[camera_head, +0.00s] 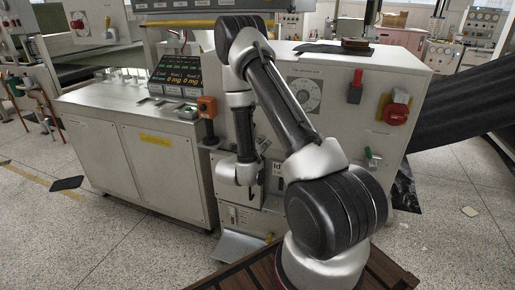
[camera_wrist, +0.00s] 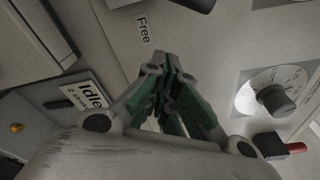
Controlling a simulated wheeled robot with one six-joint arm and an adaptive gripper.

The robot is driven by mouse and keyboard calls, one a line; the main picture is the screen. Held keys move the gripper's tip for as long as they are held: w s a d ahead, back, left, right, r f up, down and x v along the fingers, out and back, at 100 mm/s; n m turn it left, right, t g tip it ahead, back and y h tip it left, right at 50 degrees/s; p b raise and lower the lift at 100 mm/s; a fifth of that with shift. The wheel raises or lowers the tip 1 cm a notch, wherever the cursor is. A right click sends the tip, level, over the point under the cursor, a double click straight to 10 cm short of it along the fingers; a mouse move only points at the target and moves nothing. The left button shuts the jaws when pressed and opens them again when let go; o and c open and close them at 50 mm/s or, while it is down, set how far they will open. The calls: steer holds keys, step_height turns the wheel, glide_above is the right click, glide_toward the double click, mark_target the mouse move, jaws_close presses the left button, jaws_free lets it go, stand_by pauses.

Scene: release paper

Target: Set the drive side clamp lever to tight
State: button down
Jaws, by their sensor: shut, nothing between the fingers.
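My gripper (camera_wrist: 165,70) is shut and empty in the wrist view, its green-sided fingers meeting in front of the pale machine face. In the head view my wrist hangs low before the machine front, and the fingertips are hard to make out. A label reading "Free" (camera_wrist: 145,29) is just beyond the fingertips. A label reading "Idle" (camera_wrist: 91,96) is left of the fingers, with a dark ridged part (camera_wrist: 60,103) beside it. A red-handled lever (camera_wrist: 291,148) is at lower right, apart from the fingers. Which part is the drive side clamp lever I cannot tell.
A dial knob (camera_wrist: 275,98) is on the right in the wrist view. In the head view the machine carries a red handle (camera_head: 355,91), a red round knob (camera_head: 395,113) and a green-tipped lever (camera_head: 371,155). A cabinet (camera_head: 140,160) stands left.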

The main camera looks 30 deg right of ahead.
steer(key=w, duration=0.1)
steer(key=w+r, duration=0.1)
steer(key=w, duration=0.1)
steer(key=shift+w+a+r, duration=0.2)
steer(key=shift+a+r, duration=0.15)
steer(key=shift+r, duration=0.05)
